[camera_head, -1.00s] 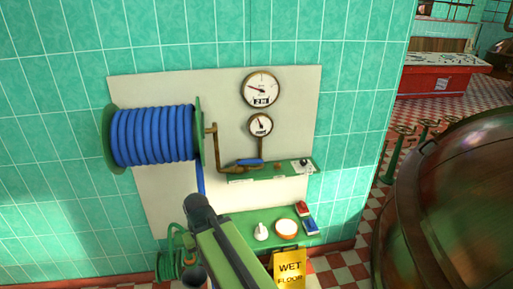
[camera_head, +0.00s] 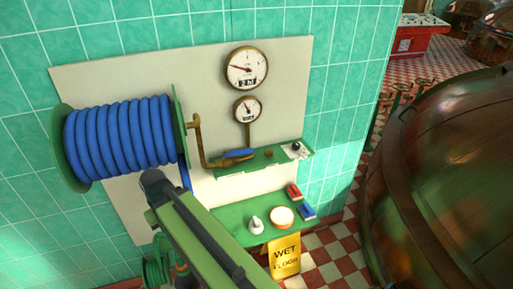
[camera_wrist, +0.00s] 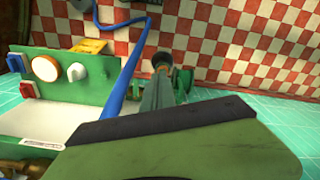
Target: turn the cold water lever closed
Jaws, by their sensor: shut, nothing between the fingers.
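The cold water lever (camera_head: 238,154) is a short blue bar, roughly level, at the end of the brass pipe (camera_head: 203,145) below the lower gauge in the head view. My gripper (camera_head: 157,184) shows there as the dark end of my green arm, left of and below the lever in the picture, apart from it. In the wrist view, which is upside down, my gripper (camera_wrist: 161,62) looks like a narrow green shape with a dark tip, shut and empty. The lever cannot be made out in the wrist view.
A blue hose reel (camera_head: 120,138) stands out at left. Two gauges (camera_head: 246,68) hang above the lever. A green shelf (camera_head: 230,217) below carries a white knob, a round dial and red and blue boxes. A yellow sign (camera_head: 285,255) and a large copper kettle (camera_head: 445,185) are near.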

